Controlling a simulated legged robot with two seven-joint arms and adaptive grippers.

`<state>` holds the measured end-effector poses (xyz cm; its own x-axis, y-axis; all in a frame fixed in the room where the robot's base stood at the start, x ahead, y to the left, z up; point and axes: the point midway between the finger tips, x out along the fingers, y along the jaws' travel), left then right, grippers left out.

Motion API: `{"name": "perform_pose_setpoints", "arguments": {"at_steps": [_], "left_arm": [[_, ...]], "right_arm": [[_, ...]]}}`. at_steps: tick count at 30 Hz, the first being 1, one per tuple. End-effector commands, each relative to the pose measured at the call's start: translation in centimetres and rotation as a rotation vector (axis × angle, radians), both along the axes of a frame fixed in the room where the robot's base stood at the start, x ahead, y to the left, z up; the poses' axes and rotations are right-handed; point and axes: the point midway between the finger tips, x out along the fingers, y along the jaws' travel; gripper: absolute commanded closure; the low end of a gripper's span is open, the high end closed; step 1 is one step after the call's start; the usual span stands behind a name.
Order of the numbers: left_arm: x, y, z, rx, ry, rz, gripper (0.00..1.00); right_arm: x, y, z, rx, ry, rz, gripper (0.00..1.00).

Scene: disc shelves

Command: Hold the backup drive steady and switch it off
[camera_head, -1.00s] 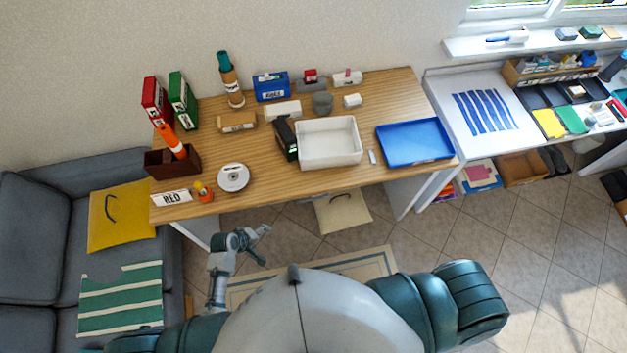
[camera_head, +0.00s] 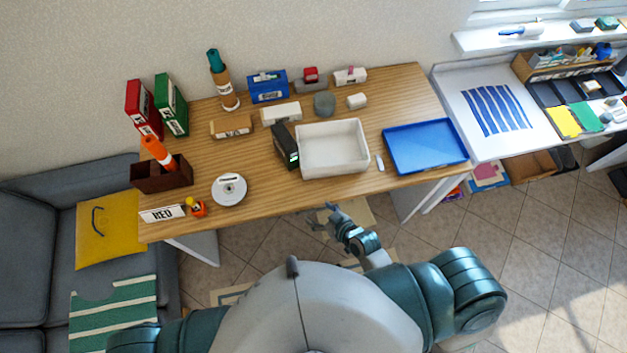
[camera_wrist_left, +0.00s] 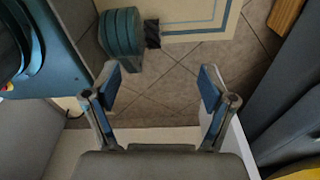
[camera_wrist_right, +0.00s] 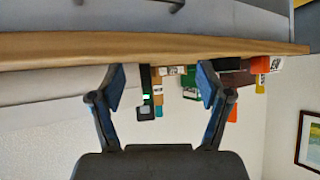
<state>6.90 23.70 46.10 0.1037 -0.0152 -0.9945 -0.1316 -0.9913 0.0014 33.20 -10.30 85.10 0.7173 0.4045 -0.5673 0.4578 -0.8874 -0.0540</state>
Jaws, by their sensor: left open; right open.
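The backup drive appears to be the upright black box (camera_head: 285,146) with a small green light, standing on the wooden desk against the left side of a white tray. It also shows, upside down, in the right wrist view (camera_wrist_right: 145,105), beyond the desk edge and between my fingers, well apart from them. My right gripper (camera_head: 322,215) is open and empty in front of the desk's front edge. My left gripper (camera_wrist_left: 160,85) is open and empty over the floor; it is out of the head view. The drive's switch cannot be made out.
The white tray (camera_head: 333,168) and a blue tray (camera_head: 428,166) stand right of the drive. A disc spindle (camera_head: 229,190), a RED sign (camera_head: 162,214) and a brown box (camera_head: 161,180) are to the left. Bare wood lies in front of the drive. The desk edge (camera_head: 270,213) separates my right gripper from it.

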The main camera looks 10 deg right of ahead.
Motion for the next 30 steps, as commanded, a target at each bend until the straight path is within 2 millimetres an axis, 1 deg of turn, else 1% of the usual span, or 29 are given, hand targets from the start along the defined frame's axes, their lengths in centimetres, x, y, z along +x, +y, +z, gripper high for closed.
{"name": "perform_pose_setpoints", "arguments": {"at_steps": [1,3,6,9,15,18,22,26,30], "left_arm": [[-1.7,0.3,-0.8,0.008,0.012,-0.03,0.17],[-3.4,0.6,-1.3,0.016,0.019,-0.07,0.17],[-3.8,0.7,-1.3,0.019,0.018,-0.087,0.17],[-3.8,0.7,-1.3,0.019,0.018,-0.087,0.17],[-3.8,0.7,-1.3,0.019,0.019,-0.085,0.17],[-3.8,0.7,-1.3,0.018,0.019,-0.084,0.17],[-3.7,0.7,-1.1,0.018,0.018,-0.083,0.17],[-3.7,0.7,-0.8,0.018,0.018,-0.083,0.17],[-3.7,0.7,-0.5,0.018,0.018,-0.083,0.17]], "right_arm": [[0.2,0.5,1.8,0.02,-0.047,0.012,0.23],[0.9,1.4,4.4,0.056,-0.141,0.025,0.23],[2.1,2.0,6.4,0.107,-0.274,0.005,0.23],[3.0,2.0,7.5,0.142,-0.38,-0.037,0.23],[4.1,0.9,8.8,0.175,-0.536,-0.148,0.23],[4.4,0.5,9.0,0.177,-0.572,-0.182,0.23],[5.4,0.6,9.1,0.179,-0.581,-0.193,0.23],[7.5,1.2,9.3,0.179,-0.583,-0.193,0.23],[10.4,2.2,9.3,0.18,-0.582,-0.192,0.23]]}}
